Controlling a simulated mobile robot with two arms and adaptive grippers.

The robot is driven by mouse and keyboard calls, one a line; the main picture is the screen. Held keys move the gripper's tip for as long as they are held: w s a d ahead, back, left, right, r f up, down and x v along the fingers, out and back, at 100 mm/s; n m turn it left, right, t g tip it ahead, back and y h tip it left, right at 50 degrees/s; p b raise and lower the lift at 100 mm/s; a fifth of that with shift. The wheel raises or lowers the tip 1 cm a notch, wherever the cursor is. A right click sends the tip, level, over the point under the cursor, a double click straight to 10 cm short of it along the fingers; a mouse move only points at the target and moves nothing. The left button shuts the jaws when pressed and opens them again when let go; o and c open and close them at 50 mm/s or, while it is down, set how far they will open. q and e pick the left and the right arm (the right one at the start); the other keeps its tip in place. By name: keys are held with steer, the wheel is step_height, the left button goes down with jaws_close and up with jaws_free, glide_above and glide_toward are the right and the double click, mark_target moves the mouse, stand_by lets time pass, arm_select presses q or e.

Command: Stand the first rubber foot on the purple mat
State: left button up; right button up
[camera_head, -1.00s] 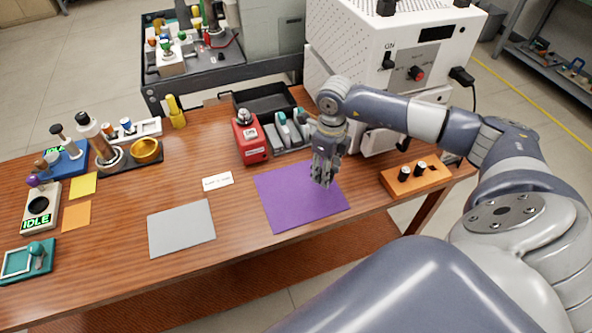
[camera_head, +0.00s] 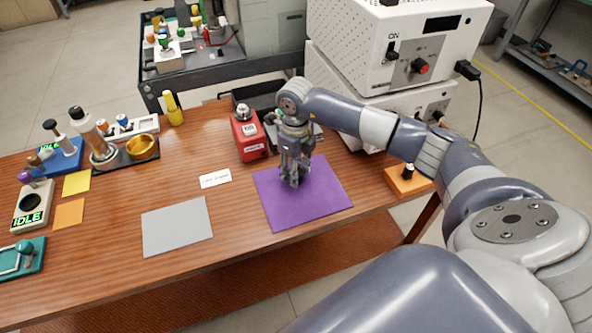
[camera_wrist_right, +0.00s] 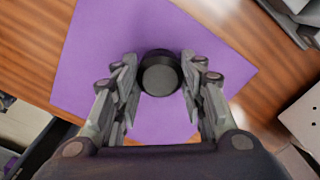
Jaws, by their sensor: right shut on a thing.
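The purple mat (camera_head: 325,200) lies on the wooden table, right of the grey mat. My right gripper (camera_head: 292,184) points down over the upper left part of the purple mat. In the right wrist view, a dark round rubber foot (camera_wrist_right: 159,77) sits between the fingers of the right gripper (camera_wrist_right: 160,84), which is shut on it. The purple mat (camera_wrist_right: 105,50) lies beneath it. I cannot tell whether the foot touches the mat. Another black foot (camera_head: 408,171) stands on the orange block (camera_head: 402,188), partly covered by my right arm. My left gripper is not in view.
White instrument boxes (camera_head: 385,60) rise at the back right. A white label (camera_head: 215,179) and the grey mat (camera_head: 177,227) lie to the left.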

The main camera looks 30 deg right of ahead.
steer(key=shift+f, duration=0.1)
steer(key=o, duration=1.1)
step_height(320, 180, up, 12)
steer(key=shift+r+b, duration=0.15)
steer(key=shift+b, duration=0.5)
